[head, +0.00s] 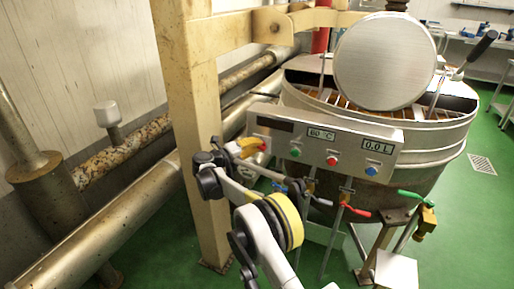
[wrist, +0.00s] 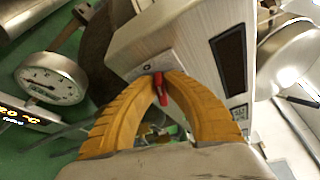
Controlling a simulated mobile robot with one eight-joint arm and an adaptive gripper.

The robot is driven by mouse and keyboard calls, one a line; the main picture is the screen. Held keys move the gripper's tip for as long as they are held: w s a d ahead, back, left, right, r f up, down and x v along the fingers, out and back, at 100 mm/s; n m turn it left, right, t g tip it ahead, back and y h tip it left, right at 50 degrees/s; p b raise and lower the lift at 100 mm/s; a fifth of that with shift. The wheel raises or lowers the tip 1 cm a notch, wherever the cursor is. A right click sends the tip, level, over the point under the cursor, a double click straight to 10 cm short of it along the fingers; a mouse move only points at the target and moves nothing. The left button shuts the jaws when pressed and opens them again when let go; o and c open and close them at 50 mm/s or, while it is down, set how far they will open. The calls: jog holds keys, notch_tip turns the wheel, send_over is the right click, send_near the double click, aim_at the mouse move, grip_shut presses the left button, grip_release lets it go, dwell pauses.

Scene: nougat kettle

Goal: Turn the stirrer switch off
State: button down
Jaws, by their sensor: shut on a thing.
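The stirrer switch is a small red lever (wrist: 162,97) on a light plate at the end of the metal control panel (wrist: 150,40), in the wrist view. My gripper (wrist: 159,80) has its two yellow fingers closed around the red lever, with the fingertips near the plate. In the head view my gripper (head: 259,147) is at the left end of the control panel (head: 345,140), and a bit of red shows at its tips. The fingers hide part of the lever, and its exact setting cannot be told.
The large metal kettle (head: 455,135) stands behind the panel. Green, red and blue buttons and displays line the panel. Valve handles, one red (head: 354,210) and one green (head: 415,196), stick out below. A beige post (head: 195,130) stands close left of my arm. A round gauge (wrist: 52,80) is at left.

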jog(key=n, duration=0.2)
jog(key=n+t+h+b, duration=0.1)
jog(key=shift+f+n, duration=0.25)
jog(key=shift+n, duration=0.05)
dwell(0.3)
jog(key=c, duration=1.5)
grip_release()
jog(key=shift+a, duration=0.1)
jog(key=v, duration=1.2)
jog(key=shift+f, duration=0.1)
jog(key=shift+w, duration=0.1)
